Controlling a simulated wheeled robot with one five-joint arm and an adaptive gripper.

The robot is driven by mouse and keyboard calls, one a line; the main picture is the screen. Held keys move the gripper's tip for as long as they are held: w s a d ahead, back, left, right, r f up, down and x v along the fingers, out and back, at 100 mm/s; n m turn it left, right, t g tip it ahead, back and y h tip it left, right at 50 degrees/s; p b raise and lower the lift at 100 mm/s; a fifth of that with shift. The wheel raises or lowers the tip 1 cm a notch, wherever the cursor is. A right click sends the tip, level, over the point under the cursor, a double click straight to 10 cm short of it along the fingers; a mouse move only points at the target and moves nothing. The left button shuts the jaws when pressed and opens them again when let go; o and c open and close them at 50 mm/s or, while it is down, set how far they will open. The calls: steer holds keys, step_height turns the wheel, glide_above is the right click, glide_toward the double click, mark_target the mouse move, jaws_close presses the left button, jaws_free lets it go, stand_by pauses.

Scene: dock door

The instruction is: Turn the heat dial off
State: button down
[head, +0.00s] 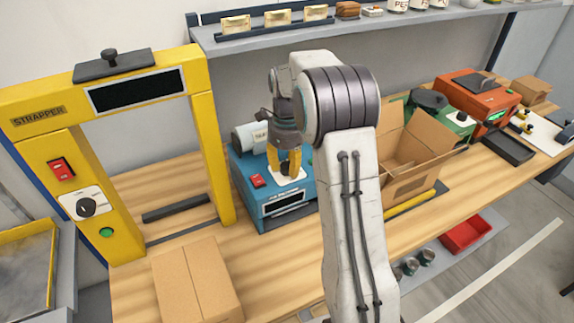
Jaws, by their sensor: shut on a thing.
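My gripper (286,164) points down over the blue machine (258,190) on the bench. Its yellow fingers are shut on a black dial knob (287,169), which stands on a white plate (289,180) on the machine's top. The fingers hide much of the knob, and its pointer and markings cannot be read. A red switch (257,181) sits left of that plate. Another black dial (86,207) is on a white plate on the left post of the yellow strapper (38,112), apart from my gripper. Its lettering is too small to read.
An open cardboard box (408,165) stands right of my arm. A closed box (197,284) lies at the bench front. The strapper's right post (213,150) rises close left of the blue machine. A shelf (270,40) runs above. An orange machine (478,98) stands farther right.

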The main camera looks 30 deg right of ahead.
steer(key=n, duration=0.5)
steer(key=shift+f+n, duration=0.1)
steer(key=shift+n, duration=0.3)
steer(key=n, duration=0.6)
steer(key=shift+s, duration=0.1)
steer(key=n, duration=0.6)
steer(key=shift+f+n, duration=0.1)
steer(key=shift+n, duration=0.2)
steer(key=n, duration=0.5)
steer(key=shift+n, duration=0.4)
steer(key=c, duration=0.8)
jaws_free()
